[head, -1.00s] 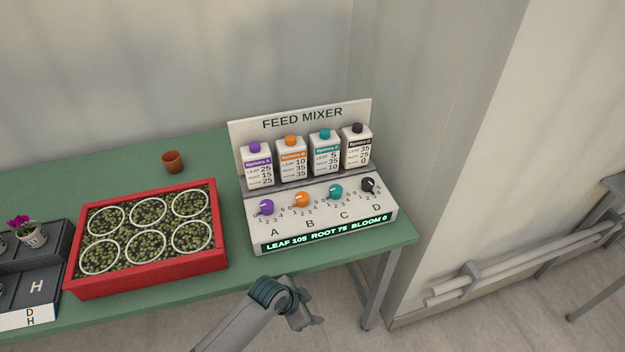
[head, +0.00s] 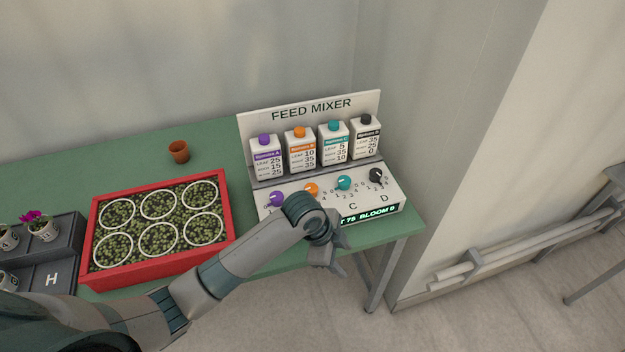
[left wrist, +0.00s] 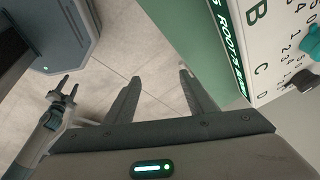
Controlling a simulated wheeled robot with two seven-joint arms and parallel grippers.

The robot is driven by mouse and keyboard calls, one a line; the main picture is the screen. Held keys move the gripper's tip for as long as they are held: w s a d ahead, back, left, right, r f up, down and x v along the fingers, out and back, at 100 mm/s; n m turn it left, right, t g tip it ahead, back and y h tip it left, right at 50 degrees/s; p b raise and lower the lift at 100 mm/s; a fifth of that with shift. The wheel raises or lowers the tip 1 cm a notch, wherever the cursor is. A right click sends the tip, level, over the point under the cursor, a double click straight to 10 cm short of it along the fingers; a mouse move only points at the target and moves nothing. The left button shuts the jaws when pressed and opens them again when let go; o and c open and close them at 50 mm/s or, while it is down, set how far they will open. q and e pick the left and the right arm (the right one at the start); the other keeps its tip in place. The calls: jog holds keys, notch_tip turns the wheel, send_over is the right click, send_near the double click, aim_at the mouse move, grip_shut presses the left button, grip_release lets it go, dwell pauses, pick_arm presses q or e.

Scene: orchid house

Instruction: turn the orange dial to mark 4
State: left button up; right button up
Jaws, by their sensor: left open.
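The feed mixer panel (head: 308,108) stands on the green table. Its orange dial (head: 311,189) is second from the left, between the purple dial (head: 276,199) and the teal dial (head: 344,182). My left arm hides the numbers below the orange dial, so its setting cannot be read. My left gripper (head: 343,268) is in front of the panel's lower edge, pointing down past the table edge, touching no dial. In the left wrist view its two fingers (left wrist: 157,92) are apart with nothing between them. My other gripper (left wrist: 66,84) shows at the left of that view, with its two fingers apart.
A red tray (head: 232,222) of seedlings lies left of the panel, close to my left arm. A black dial (head: 376,176) is at the panel's right end. A small terracotta pot (head: 179,152) stands behind the tray. The table edge runs under my arm.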

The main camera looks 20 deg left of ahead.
pick_arm(q)
jog(key=w+a+r+m+g+y, duration=0.1)
jog(key=w+a+r+m, duration=0.2)
jog(key=w+r+m, duration=0.4)
notch_tip(320, 180, up, 16)
jog(key=r+m+g+y+p, duration=0.1)
jog(key=m+y, duration=0.2)
jog(key=m, duration=0.2)
send_over(311, 187)
jog(key=shift+f, duration=0.25)
pick_arm(e)
jog(key=shift+s+d+r, duration=0.3)
jog(key=shift+s+r, duration=0.25)
jog(key=shift+s, duration=0.2)
pick_arm(q)
jog(key=shift+f, duration=0.1)
notch_tip(311, 187, down, 16)
jog(key=p, duration=0.6)
jog(key=shift+f+p, duration=0.15)
jog(key=shift+p, duration=0.25)
jog(key=shift+f, duration=0.5)
pick_arm(e)
notch_tip(311, 187, up, 6)
jog(key=shift+r, duration=0.25)
pick_arm(q)
jog(key=c, duration=1.1)
